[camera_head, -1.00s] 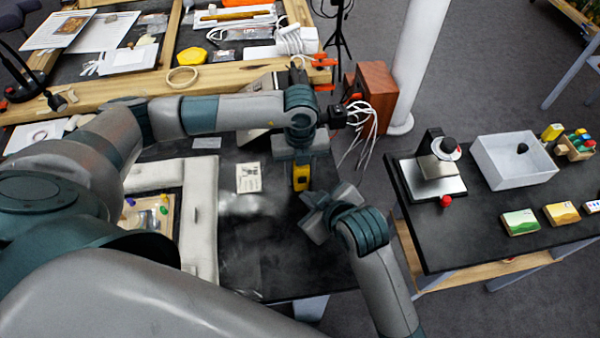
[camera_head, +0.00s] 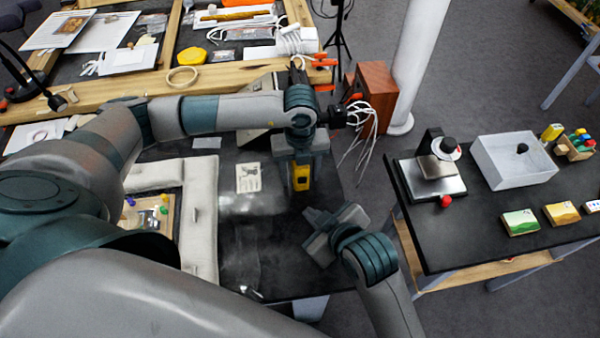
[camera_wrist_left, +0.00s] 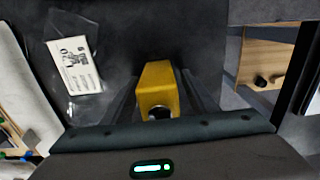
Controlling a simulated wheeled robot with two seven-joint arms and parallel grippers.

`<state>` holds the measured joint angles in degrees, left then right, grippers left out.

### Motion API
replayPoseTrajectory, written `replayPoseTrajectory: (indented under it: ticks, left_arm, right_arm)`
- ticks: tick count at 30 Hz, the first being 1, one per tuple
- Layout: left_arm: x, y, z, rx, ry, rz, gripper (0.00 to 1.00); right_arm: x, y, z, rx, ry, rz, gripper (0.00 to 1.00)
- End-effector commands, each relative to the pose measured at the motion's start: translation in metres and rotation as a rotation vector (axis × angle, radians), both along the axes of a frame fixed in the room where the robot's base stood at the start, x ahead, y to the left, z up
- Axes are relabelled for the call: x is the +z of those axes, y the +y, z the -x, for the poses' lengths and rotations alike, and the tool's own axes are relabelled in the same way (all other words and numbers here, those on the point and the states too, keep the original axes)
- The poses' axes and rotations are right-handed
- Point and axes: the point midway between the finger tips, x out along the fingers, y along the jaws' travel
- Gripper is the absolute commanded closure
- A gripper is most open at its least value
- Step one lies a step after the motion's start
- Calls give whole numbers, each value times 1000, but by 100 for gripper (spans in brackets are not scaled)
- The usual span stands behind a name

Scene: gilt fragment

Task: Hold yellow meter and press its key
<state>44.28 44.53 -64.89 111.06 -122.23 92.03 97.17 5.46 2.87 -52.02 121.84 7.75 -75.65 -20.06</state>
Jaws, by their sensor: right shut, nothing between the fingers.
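The yellow meter (camera_head: 301,183) is a small upright block with a dark patch on its face, near the right end of the dark table (camera_head: 245,232). In the left wrist view the meter (camera_wrist_left: 157,78) sits between the two dark fingers, with a dark round part at its lower end. My left gripper (camera_head: 301,173) comes from above, its fingers closed against the meter's two sides. I cannot tell whether the meter touches the table. The key cannot be made out clearly. My right gripper (camera_head: 318,228) is shut and empty, below and slightly right of the meter, apart from it.
A printed card in a clear bag (camera_head: 248,178) lies left of the meter. A white padded frame (camera_head: 204,225) is further left. A side table (camera_head: 470,225) at right carries a white bin (camera_head: 513,165) and a scale-like device (camera_head: 437,178).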

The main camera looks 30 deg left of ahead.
Motion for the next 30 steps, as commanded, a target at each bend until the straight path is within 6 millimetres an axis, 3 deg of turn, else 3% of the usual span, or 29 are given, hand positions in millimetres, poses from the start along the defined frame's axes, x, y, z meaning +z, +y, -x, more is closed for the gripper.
replayPoseTrajectory:
  ticks: [14,20,30]
  left_arm:
    - [8,0,0,1,0,0,47]
    - [33,0,-1,0,-3,1,47]
    - [92,0,-1,-1,-4,0,47]
  right_arm:
    - [0,0,0,0,0,0,100]
    - [0,0,0,0,0,0,100]
    - [0,0,0,0,0,0,100]
